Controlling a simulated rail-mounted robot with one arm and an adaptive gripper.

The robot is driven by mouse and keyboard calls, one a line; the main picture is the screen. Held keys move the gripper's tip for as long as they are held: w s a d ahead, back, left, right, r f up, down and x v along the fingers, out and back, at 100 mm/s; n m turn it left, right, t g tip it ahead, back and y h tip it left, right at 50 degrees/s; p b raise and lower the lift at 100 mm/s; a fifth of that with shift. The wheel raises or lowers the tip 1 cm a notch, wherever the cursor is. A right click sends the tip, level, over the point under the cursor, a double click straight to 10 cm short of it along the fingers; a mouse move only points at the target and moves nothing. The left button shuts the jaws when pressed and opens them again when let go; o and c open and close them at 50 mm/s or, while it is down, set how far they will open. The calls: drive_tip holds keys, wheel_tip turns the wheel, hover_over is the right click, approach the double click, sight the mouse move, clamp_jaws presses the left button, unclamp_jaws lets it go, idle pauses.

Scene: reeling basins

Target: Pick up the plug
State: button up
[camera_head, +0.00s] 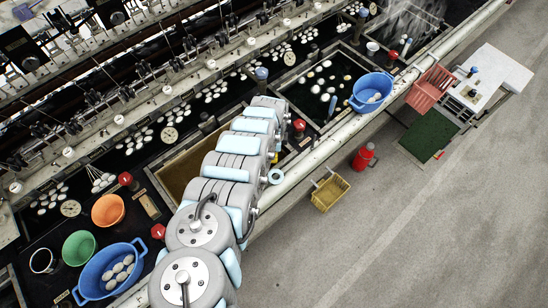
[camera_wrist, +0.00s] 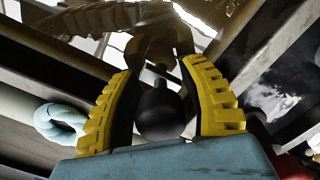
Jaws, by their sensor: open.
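In the wrist view, a dark, rounded knob with a narrower neck (camera_wrist: 161,112) shows between the two fingers; it may be the plug, but the shade makes this unsure. My gripper (camera_wrist: 163,92) has yellow ridged pads, one on each side of the knob. The jaws are open, with a gap visible at the right side of the knob; contact on the left cannot be told. In the head view my arm stretches over the basins and hides what lies under it, and the gripper cannot be made out there. No plug is clear in that view.
In the head view, a brown-floored basin (camera_head: 182,172) lies beside my arm. Blue bowls (camera_head: 106,256) (camera_head: 361,104), an orange bowl (camera_head: 108,210) and a green bowl (camera_head: 79,248) stand along the basins. A yellow basket (camera_head: 330,192) and red can (camera_head: 364,157) are at the front edge; open floor lies right.

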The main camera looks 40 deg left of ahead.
clamp_jaws()
drive_tip(key=shift+r, duration=0.15)
